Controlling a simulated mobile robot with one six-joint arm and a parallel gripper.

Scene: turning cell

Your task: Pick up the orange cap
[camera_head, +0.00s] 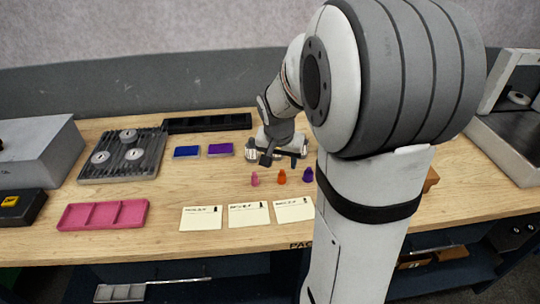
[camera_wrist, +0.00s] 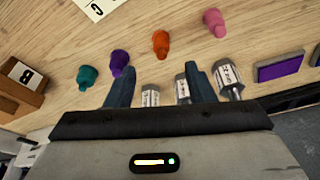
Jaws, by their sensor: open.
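The orange cap (camera_head: 282,177) stands on the wooden table between a pink cap (camera_head: 255,179) and a purple cap (camera_head: 307,175). In the wrist view the orange cap (camera_wrist: 161,44) lies beyond my two fingertips, roughly in line with the gap between them. My gripper (camera_wrist: 160,68) is open, with nothing held between its fingers. In the head view my gripper (camera_head: 280,160) is just behind the cap row, apart from the orange cap. The wrist view also shows the pink cap (camera_wrist: 214,22), the purple cap (camera_wrist: 120,63) and a teal cap (camera_wrist: 88,77).
Silver labelled cylinders (camera_wrist: 229,82) stand close to my fingers. Paper cards (camera_head: 249,214) lie in front of the caps. A pink tray (camera_head: 74,217), a blue block (camera_head: 187,152) and a violet block (camera_head: 220,149) are to the left. A wooden box (camera_wrist: 18,98) is beside the teal cap.

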